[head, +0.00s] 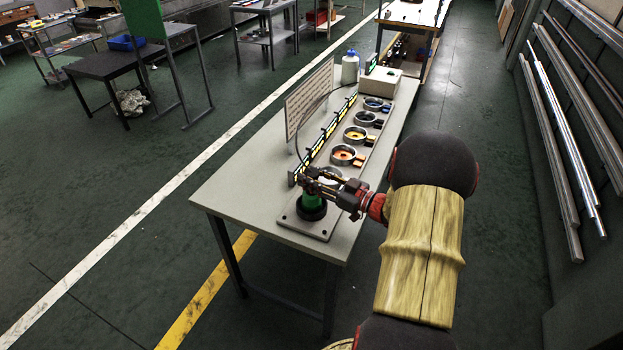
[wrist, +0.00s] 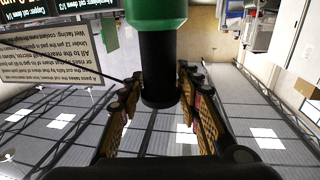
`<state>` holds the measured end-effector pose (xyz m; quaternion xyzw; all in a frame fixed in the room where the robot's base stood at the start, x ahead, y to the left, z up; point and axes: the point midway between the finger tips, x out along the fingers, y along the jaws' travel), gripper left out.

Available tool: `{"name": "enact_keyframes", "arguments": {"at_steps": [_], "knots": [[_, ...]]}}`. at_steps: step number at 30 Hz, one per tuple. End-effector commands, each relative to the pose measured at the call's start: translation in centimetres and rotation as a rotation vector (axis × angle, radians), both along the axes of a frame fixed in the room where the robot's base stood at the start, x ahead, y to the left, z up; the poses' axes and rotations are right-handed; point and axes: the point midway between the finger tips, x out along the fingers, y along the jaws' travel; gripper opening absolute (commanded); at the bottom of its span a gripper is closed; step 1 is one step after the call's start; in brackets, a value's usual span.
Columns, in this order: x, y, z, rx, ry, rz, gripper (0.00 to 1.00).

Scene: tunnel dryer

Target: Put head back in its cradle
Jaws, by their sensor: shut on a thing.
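The head is a cylinder with a green lower band (head: 313,201) and a black upper part; in the wrist view its black part (wrist: 158,65) lies between my fingers, with the green band beyond. My gripper (head: 314,181) is shut on the black part from the side. The head looks upright at the near end of the grey base plate. A round black cradle (head: 311,212) shows directly under the green band. I cannot tell whether the head is seated in it or held just above. My fingers hide the head's top.
Several round metal-rimmed cups, such as an orange one (head: 343,155), line the plate beyond. A text board (head: 309,100) and a row of lit displays stand left of them. A white bottle (head: 350,67) and a pale box (head: 394,85) stand farther back. The table's left side (head: 250,170) is clear.

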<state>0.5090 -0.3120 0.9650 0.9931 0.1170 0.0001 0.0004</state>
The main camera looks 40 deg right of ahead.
Motion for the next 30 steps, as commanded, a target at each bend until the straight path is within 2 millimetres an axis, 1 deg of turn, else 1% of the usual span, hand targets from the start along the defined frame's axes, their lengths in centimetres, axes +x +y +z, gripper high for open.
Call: {"name": "enact_keyframes", "arguments": {"at_steps": [1,6,7,15,17,24,27,30], "knots": [[0.0,-0.1,0.3,-0.002,-0.004,0.0,0.0],[0.0,-0.1,-0.1,-0.001,-0.003,0.0,0.0],[0.0,0.0,-0.3,0.001,0.0,0.0,0.35],[0.0,0.0,-0.3,0.001,0.0,0.0,0.5],[0.0,0.0,-0.3,0.001,0.0,0.0,0.52],[0.0,0.0,-0.2,0.001,0.0,0.0,0.52],[0.0,0.0,0.2,0.0,0.0,0.0,0.52],[-1.1,-0.3,0.1,0.002,0.001,-0.002,0.52]]}}
